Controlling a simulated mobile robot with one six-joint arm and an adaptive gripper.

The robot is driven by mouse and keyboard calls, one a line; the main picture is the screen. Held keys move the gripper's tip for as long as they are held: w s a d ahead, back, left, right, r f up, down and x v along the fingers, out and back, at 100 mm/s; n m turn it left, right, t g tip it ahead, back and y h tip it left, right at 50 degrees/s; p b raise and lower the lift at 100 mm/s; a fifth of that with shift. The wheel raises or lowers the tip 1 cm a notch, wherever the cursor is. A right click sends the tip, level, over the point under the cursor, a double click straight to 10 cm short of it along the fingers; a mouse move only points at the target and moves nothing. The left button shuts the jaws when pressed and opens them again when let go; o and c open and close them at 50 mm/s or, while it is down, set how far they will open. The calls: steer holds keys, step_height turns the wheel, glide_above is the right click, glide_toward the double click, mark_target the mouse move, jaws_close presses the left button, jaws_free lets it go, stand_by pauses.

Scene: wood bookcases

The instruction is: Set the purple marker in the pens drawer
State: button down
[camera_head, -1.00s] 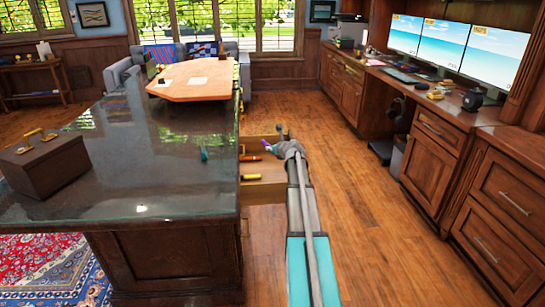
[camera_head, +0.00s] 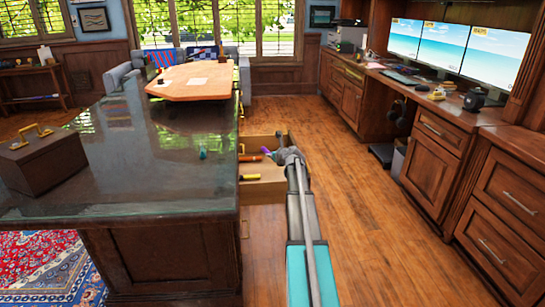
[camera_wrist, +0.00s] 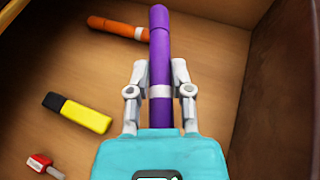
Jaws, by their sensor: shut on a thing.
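The purple marker (camera_wrist: 160,50) is held between the two fingers of my gripper (camera_wrist: 160,90) in the wrist view. It points away from the gripper, over the wooden floor of the open drawer (camera_wrist: 215,50). In the head view the drawer (camera_head: 265,193) is pulled out from the right side of the dark-topped desk. I cannot tell whether the marker touches the drawer floor.
An orange marker (camera_wrist: 118,28), a yellow highlighter (camera_wrist: 76,113) and a small red-and-white item (camera_wrist: 44,165) lie in the drawer. The drawer's side wall (camera_wrist: 285,80) is close on the right. A brown box (camera_head: 45,160) stands on the desk (camera_head: 150,195).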

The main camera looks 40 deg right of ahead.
steer(key=shift+f+b, duration=0.65)
steer(key=c, duration=0.5)
jaws_free()
steer(key=shift+c, duration=0.2)
steer(key=shift+r, duration=0.25)
steer(key=shift+r+p, duration=0.35)
steer(key=shift+p, duration=0.25)
steer(key=shift+s+r+p, duration=0.2)
steer(key=shift+r+p, duration=0.1)
steer(key=p+v, duration=0.4)
steer(key=v, duration=0.7)
steer(key=shift+s, duration=0.3)
steer(key=shift+a+f, duration=0.1)
